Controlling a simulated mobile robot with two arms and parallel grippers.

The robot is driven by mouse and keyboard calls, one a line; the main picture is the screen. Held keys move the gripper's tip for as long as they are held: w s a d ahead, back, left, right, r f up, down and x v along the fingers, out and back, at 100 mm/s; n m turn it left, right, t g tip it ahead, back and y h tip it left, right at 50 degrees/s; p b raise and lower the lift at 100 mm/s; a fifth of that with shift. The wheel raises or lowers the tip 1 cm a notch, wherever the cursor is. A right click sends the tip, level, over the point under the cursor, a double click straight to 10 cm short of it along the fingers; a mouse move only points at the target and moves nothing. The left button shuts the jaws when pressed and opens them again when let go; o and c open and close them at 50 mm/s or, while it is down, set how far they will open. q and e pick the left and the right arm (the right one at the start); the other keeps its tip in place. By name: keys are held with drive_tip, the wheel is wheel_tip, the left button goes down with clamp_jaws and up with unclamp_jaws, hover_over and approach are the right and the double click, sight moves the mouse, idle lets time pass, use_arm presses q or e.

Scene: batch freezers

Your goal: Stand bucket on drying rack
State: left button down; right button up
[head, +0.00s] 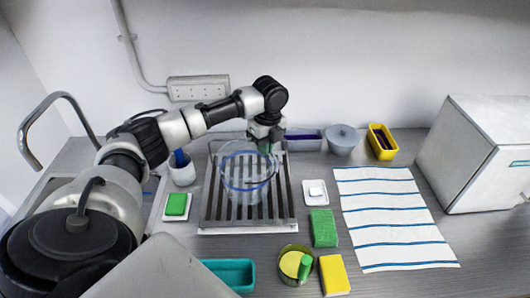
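A clear bucket (232,172) with a blue band shows over the slatted drying rack (214,222) in the middle of the counter. It looks roughly upright. The slats show through it, and I cannot tell for certain whether its base touches them. My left gripper (269,149) comes down from above at the far right part of the bucket's rim. Its fingers are small and overlap the rim, so I cannot tell whether they are closed on it. My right gripper is not in view.
A white cup (183,175) and a green sponge (176,204) on a dish stand left of the rack. Right are a white dish (308,199), green block (324,228) and striped towel (385,195). An olive bowl (284,273) and teal tray (240,277) are in front.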

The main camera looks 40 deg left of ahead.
sight(265, 161)
use_arm(q)
wheel_tip(265, 161, down, 3)
drive_tip(key=shift+s+f+p, duration=0.1)
drive_tip(key=shift+s+p, duration=0.05)
drive_tip(key=shift+p, duration=0.35)
drive_tip(key=shift+f, duration=0.1)
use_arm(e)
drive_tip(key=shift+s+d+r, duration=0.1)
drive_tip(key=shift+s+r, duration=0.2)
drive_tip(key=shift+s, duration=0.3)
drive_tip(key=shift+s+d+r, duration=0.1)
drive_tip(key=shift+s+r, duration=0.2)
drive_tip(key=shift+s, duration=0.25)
use_arm(q)
drive_tip(key=c, duration=1.3)
unclamp_jaws()
drive_tip(key=shift+c, duration=0.2)
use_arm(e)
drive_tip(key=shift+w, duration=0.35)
use_arm(q)
wheel_tip(265, 161, up, 12)
drive_tip(key=w+b, duration=0.1)
drive_tip(key=b, duration=0.2)
drive_tip(key=shift+d+b, duration=0.2)
drive_tip(key=shift+b, duration=0.15)
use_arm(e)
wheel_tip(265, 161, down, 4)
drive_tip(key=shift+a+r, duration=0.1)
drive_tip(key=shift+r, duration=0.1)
